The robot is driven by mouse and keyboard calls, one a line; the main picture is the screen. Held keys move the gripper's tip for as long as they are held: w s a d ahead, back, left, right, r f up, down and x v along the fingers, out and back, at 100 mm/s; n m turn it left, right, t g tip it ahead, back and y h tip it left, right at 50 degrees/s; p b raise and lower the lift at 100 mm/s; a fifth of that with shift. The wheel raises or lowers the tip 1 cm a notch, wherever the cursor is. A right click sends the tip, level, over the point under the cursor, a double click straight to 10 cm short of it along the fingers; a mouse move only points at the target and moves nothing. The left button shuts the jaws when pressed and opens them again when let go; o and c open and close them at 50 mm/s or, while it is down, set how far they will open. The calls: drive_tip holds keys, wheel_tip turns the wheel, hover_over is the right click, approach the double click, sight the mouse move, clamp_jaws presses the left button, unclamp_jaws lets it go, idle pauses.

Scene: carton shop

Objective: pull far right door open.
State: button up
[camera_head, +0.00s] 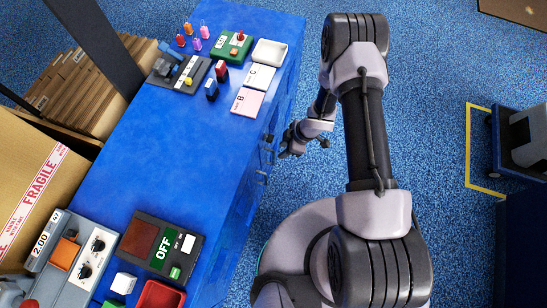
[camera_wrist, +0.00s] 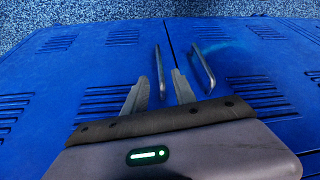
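The blue cabinet's door front fills most of the wrist view, with a dark seam between a left door (camera_wrist: 105,55) and a right door (camera_wrist: 265,55). Both look closed. A grey bar handle (camera_wrist: 160,72) stands left of the seam and another handle (camera_wrist: 203,66) right of it. My gripper (camera_wrist: 160,77) is open, its fingertips apart on either side of the left handle's line, with no clear contact. The right finger points between the two handles. In the head view my gripper (camera_head: 289,145) is beside the cabinet's door side. I cannot tell which door is the far right one.
Cartons (camera_head: 95,85) stand at left. Blue carpet (camera_head: 440,80) is open to the right.

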sight(273, 157)
drive_tip(key=b+x, duration=0.4)
drive_tip(key=x, duration=0.6)
drive_tip(key=shift+f, duration=0.15)
drive_tip(key=shift+c, duration=0.2)
clamp_jaws()
drive_tip(key=shift+d, duration=0.1)
idle(0.6)
